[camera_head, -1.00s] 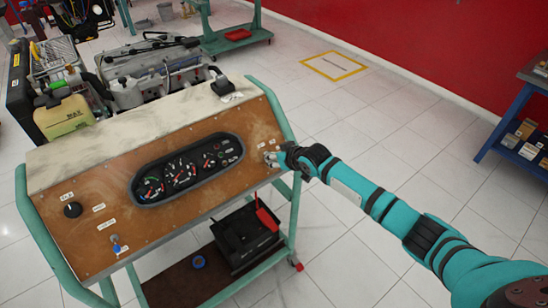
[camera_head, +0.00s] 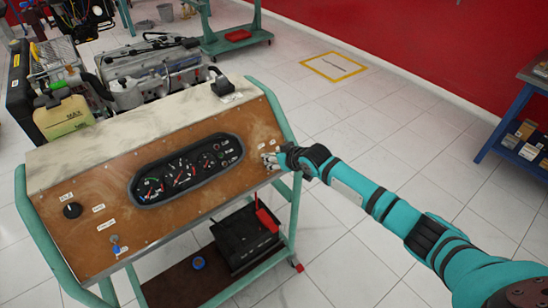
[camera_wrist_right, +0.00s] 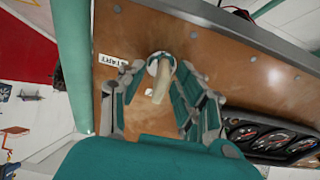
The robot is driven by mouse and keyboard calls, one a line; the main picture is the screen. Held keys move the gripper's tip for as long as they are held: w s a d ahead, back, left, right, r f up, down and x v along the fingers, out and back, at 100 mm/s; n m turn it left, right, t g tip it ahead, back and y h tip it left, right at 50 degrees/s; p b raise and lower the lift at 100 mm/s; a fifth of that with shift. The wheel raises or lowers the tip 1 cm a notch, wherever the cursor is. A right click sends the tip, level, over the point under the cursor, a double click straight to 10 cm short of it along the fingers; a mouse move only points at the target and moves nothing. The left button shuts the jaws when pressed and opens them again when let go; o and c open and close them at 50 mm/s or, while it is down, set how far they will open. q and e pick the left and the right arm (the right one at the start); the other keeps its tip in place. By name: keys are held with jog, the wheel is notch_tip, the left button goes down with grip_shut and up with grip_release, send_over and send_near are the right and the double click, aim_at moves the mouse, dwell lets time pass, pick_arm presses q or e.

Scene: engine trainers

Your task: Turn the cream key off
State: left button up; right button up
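The cream key (camera_wrist_right: 163,80) sticks out of a round pale switch on the brown panel, beside a START label (camera_wrist_right: 112,60) in the right wrist view. My right gripper (camera_wrist_right: 162,82) has its fingers on either side of the key, with visible gaps between them and the key. In the head view the right gripper (camera_head: 270,161) is at the panel's right end and hides most of the key. The key's exact turn angle is hard to tell. My left gripper is not in view.
A black battery (camera_head: 240,235) sits on the shelf below.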

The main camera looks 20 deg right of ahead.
jog(key=v, duration=1.2)
dwell(0.3)
